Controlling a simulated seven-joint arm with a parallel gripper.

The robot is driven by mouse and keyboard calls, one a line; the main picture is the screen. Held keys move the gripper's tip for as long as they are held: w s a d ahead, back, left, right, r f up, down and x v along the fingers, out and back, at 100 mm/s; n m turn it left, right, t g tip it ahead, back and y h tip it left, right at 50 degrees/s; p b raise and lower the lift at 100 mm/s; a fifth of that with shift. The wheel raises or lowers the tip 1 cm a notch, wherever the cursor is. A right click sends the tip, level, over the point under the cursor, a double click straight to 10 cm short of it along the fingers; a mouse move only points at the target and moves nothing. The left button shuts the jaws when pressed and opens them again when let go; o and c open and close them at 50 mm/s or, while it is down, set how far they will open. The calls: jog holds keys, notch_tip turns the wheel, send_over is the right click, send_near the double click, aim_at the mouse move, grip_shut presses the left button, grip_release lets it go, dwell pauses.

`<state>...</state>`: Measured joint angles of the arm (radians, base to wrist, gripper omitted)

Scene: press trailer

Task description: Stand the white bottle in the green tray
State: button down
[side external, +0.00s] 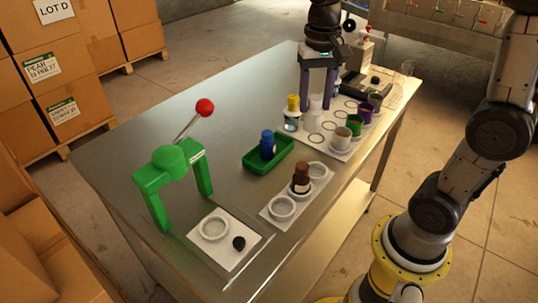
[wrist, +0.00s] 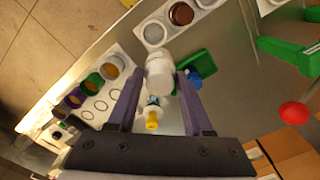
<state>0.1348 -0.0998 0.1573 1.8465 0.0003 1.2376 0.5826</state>
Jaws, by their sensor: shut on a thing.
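The white bottle (side external: 316,106) is between the fingers of my gripper (side external: 315,98), which is shut on it. In the wrist view the white bottle (wrist: 159,76) shows between the two purple fingers. I cannot tell whether its base touches the table. The green tray (side external: 251,164) lies to the left and nearer the camera in the side view, apart from the gripper. A blue bottle (side external: 268,145) stands upright in it, with free room beside it. The wrist view shows part of the green tray (wrist: 196,60) behind the fingers.
A yellow-capped bottle (side external: 292,113) stands close beside the gripper. A white holder with colored cups (side external: 341,137) is on the right. A white rack (side external: 283,208) holds a brown bottle (side external: 301,179). A green press (side external: 176,165) with a red-knobbed lever (side external: 204,107) stands at left.

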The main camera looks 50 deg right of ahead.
jog(key=shift+m, duration=0.4)
jog(key=shift+w+d+f, duration=0.35)
jog(key=shift+w+f, duration=1.55)
jog(key=shift+f, duration=0.3)
jog(key=shift+w+d+f, duration=0.35)
jog(key=shift+w+f, duration=1.55)
jog(key=shift+f, duration=0.25)
jog(key=shift+w+d+f, duration=0.35)
jog(key=shift+w+f, duration=1.55)
jog(key=shift+f, duration=0.3)
jog(key=shift+f, duration=0.2)
jog(key=shift+c, duration=1.6)
grip_release()
